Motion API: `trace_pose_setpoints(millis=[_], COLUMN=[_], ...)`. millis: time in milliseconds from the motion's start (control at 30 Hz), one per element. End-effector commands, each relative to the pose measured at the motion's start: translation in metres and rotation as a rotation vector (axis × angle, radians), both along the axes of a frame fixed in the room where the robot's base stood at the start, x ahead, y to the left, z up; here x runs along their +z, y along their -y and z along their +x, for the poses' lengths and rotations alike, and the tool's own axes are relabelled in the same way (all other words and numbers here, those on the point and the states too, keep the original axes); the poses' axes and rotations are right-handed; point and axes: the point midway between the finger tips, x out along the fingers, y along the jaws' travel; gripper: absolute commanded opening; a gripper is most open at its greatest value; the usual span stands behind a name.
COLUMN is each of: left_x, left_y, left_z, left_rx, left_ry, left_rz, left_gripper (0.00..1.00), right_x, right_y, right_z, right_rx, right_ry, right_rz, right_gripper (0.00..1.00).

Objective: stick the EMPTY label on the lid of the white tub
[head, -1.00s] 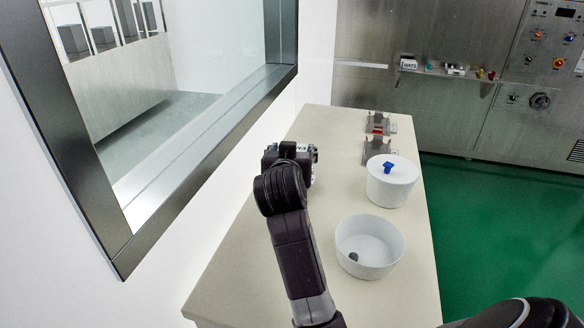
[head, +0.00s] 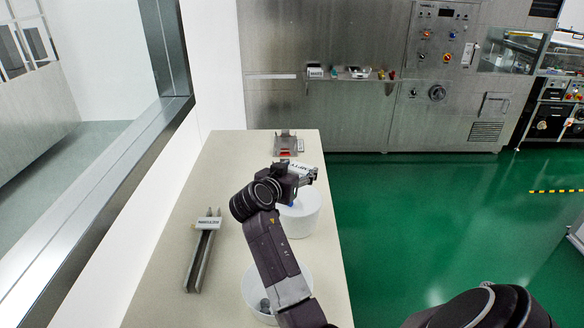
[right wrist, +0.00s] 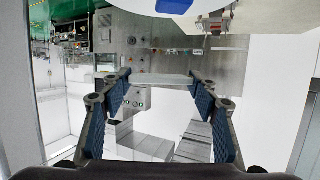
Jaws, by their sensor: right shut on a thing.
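My right gripper (head: 298,174) is shut on a small white label (head: 306,169) with dark lettering too small to read surely. The label also shows as a thin pale strip (right wrist: 163,80) between the fingertips (right wrist: 160,78) in the right wrist view. In the head view the gripper overlaps the lidded white tub (head: 302,222) and hides much of its lid. A bit of the blue knob (head: 291,204) shows. In the right wrist view the lid (right wrist: 112,5) and knob (right wrist: 174,6) are at the top edge. The label looks apart from the lid. My left gripper is not in view.
An open white tub (head: 251,292) with a dark grey lump stands at the front, partly behind my arm. A metal rack with another label (head: 208,223) lies to the left on the bench (head: 165,265). A metal holder (head: 286,147) with red stands at the back.

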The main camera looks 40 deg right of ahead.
Motion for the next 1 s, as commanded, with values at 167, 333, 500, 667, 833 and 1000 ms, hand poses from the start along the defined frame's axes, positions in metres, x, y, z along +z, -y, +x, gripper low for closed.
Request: trace_pose_setpoints(millis=[167,333,500,667,833,1000], left_x=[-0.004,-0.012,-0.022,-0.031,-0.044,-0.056], left_y=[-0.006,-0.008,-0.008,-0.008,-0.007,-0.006], left_z=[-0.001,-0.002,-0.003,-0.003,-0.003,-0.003], left_rx=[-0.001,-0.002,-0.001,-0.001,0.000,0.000], left_ry=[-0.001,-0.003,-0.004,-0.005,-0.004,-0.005], left_rz=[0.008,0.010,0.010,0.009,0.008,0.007], left_gripper=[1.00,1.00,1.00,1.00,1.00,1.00], right_x=[-0.007,-0.020,-0.036,-0.052,-0.071,-0.082], right_y=[0.001,0.001,0.001,0.001,0.000,0.000], right_z=[0.000,0.000,-0.001,0.000,0.000,0.000], right_rx=[-0.002,-0.001,-0.002,-0.002,-0.002,-0.002], right_ry=[-0.001,-0.002,-0.003,-0.003,-0.001,-0.001], right_rz=[-0.001,-0.001,-0.002,-0.002,-0.001,0.000], right_gripper=[0.45,0.45,0.45,0.45,0.45,0.45])
